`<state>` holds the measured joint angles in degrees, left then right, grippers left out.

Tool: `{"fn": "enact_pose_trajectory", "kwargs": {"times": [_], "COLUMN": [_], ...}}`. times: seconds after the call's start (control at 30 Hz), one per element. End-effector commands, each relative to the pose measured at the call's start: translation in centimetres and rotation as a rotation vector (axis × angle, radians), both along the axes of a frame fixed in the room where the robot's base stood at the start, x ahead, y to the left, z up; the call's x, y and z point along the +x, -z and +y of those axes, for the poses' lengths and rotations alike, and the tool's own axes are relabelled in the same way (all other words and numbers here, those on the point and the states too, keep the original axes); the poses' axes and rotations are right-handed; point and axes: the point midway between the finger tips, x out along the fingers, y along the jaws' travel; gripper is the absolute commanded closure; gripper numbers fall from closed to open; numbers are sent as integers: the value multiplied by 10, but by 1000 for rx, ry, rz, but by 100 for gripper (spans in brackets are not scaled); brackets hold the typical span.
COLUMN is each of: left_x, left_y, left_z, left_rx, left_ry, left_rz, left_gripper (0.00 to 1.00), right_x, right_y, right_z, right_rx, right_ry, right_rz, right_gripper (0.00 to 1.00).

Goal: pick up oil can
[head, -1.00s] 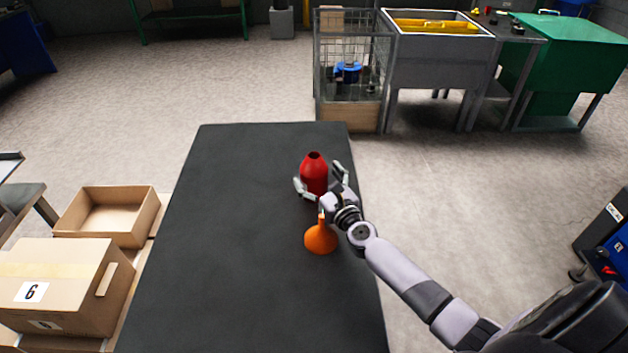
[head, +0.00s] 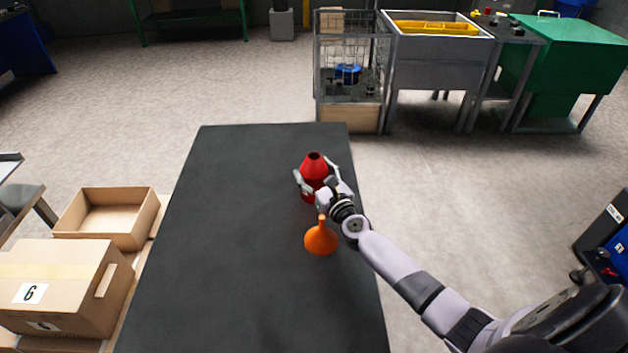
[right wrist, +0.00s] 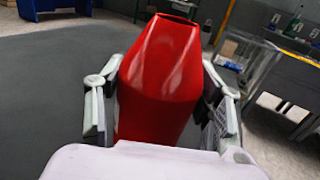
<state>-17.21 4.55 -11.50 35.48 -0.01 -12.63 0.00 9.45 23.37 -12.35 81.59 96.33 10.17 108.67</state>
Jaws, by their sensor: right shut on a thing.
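A red can with a tapered top and a dark opening, the oil can (head: 313,167), stands upright near the right edge of the dark table (head: 230,220). My right gripper (head: 315,178) has its fingers on both sides of it and is shut on it. In the right wrist view the red can (right wrist: 160,80) fills the space between the two fingers; its lower part is hidden by the gripper's palm. My left gripper is out of view.
An orange funnel (head: 321,239) stands spout up on the table, just in front of my right wrist. Cardboard boxes (head: 60,285) sit left of the table. A wire cage (head: 350,70) and grey bin (head: 435,60) stand beyond it. The table's left half is clear.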

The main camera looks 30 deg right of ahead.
Motion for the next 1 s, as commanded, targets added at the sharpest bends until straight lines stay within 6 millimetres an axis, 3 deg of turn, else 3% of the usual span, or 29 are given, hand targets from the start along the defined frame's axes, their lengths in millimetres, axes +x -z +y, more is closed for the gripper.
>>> {"fn": "enact_pose_trajectory", "kwargs": {"times": [0.37,0.77,1.0], "left_x": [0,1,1], "left_y": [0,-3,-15], "left_z": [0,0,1], "left_rx": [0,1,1], "left_ry": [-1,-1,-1], "left_rz": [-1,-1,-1], "left_gripper": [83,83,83], "right_x": [0,0,0], "right_y": [0,-4,-18], "right_z": [0,0,0], "right_rx": [0,0,0], "right_ry": [0,0,0], "right_rz": [0,-2,-2], "right_gripper": [75,76,76]}}
